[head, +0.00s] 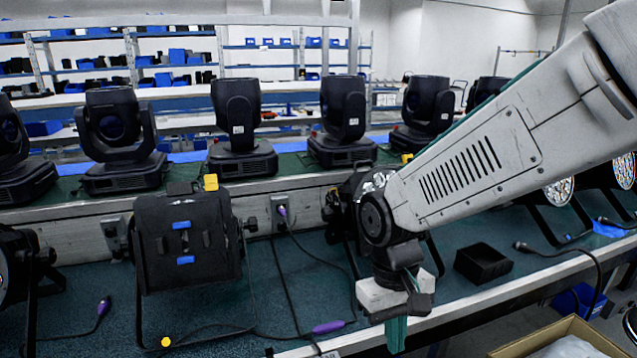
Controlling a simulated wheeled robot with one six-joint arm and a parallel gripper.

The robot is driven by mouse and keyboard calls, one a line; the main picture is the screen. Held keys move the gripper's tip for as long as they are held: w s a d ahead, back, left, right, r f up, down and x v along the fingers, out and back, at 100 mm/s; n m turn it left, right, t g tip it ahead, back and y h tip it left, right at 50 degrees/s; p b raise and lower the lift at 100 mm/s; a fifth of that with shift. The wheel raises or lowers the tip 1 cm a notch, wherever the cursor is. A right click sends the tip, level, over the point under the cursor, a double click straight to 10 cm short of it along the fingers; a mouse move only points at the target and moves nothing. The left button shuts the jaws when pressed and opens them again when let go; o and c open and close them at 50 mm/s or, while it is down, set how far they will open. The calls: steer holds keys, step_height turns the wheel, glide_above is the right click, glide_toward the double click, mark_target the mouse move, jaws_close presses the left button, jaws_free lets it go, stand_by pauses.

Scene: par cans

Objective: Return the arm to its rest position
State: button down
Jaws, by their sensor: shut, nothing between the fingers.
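My gripper (397,332) hangs at the end of my arm, pointing down over the bench's front edge, right of the middle of the head view. Its teal fingers are together and hold nothing. My arm reaches in from the upper right and hides part of a par can behind it. A black par can (187,243) stands on the green bench top (300,262), left of the gripper. Its blue and yellow marks show.
Purple cable connectors (328,327) lie near the edge. Moving-head lights (241,130) line the raised shelf behind. An open cardboard box (500,352) is at the lower right.

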steer(key=s+d+r+m+t+y, duration=0.1)
steer(key=s+d+r+m+t, duration=0.2)
steer(key=s+d+r, duration=0.8)
steer(key=shift+s+d+r+m+t, duration=0.25)
steer(key=shift+s+d+m+t, duration=0.2)
steer(key=shift+d, duration=1.1)
